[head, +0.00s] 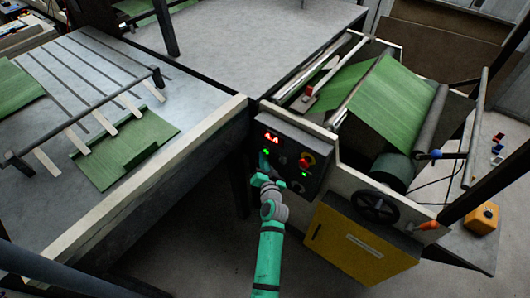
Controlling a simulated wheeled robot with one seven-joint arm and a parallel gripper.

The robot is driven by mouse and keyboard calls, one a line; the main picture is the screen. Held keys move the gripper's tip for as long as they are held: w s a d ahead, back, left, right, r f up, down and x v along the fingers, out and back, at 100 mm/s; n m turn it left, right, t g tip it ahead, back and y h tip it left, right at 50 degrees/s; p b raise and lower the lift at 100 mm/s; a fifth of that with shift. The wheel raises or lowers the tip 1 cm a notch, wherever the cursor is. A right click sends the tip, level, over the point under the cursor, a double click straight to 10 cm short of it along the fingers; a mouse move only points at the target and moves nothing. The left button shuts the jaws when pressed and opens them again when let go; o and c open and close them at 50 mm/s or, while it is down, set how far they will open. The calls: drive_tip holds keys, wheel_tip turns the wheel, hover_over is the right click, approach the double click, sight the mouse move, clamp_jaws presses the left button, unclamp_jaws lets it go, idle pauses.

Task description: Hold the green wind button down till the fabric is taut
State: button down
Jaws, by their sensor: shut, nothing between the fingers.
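The control panel (316,150) is a dark box on the front left of the winding machine, with a lit red display (271,138). Small green lights or buttons show on it, one (281,158) just right of my gripper and another (304,175) lower right. I cannot tell which is the wind button. My gripper (264,162) is shut and empty, its tip at the panel's left part under the display. Whether it touches or presses a button is hidden. The green fabric (394,102) slopes across the machine onto a roller; it looks smooth, but its tautness is unclear.
A red knob with a yellow ring (304,162) is close right of my gripper. A black handwheel (376,207) and yellow cabinet door (358,245) are lower right. The slatted table (190,87) with green cloth pieces stands left, its wooden edge near my arm.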

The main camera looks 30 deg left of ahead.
drive_tip(key=shift+s+d, duration=0.1)
drive_tip(key=shift+d, duration=0.05)
idle(0.3)
drive_tip(key=shift+s+a, duration=0.2)
drive_tip(key=shift+s, duration=0.7)
drive_tip(key=shift+s, duration=0.1)
drive_tip(key=shift+s+a, duration=0.1)
drive_tip(key=shift+s, duration=2.2)
drive_tip(key=shift+s+a, duration=0.1)
